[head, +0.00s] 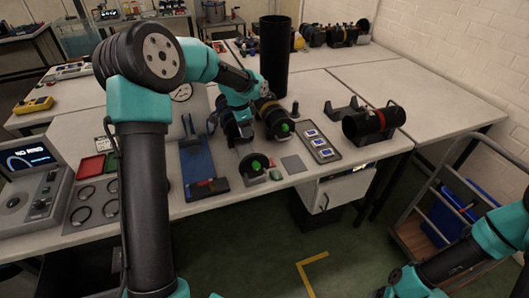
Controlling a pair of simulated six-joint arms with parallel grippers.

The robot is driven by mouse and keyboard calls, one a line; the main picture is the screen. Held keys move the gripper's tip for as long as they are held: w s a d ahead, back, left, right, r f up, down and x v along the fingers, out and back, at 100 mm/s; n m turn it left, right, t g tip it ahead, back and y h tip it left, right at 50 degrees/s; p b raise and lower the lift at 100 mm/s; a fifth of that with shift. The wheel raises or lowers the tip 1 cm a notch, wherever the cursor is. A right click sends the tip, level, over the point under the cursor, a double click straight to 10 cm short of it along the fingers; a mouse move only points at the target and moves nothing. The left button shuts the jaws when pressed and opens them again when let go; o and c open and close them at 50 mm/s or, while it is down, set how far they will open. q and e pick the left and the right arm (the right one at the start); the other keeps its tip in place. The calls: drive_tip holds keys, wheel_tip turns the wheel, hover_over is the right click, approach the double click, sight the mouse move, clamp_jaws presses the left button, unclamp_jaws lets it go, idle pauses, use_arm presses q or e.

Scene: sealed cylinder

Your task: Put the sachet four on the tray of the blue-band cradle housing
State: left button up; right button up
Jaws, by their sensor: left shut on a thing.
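My left gripper (238,133) is over the middle of the bench, beside a dark cylindrical housing with a tan band (266,105) and a green-centred end. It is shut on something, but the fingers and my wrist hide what. A dark tray (337,156) to the right holds a few small white-and-blue sachets (320,143) in a row; I cannot read their numbers. A black housing with a red band (375,121) lies in a cradle farther right. I cannot make out a blue band on any housing. My right forearm shows at lower right, its gripper out of view.
A tall black cylinder (274,57) stands behind the housings. A green-centred round part (255,167) and a grey plate (294,164) lie near the front edge. A trolley (419,236) stands at right.

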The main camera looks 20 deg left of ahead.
idle(0.3)
use_arm(q)
drive_tip(key=shift+f, duration=0.2)
hover_over(247, 152)
wheel_tip(247, 152, down, 6)
drive_tip(key=shift+s+a+r, duration=0.1)
drive_tip(key=shift+s, duration=0.05)
drive_tip(key=shift+f, duration=1.9)
drive_tip(key=shift+f, duration=0.15)
drive_tip(key=o, duration=0.9)
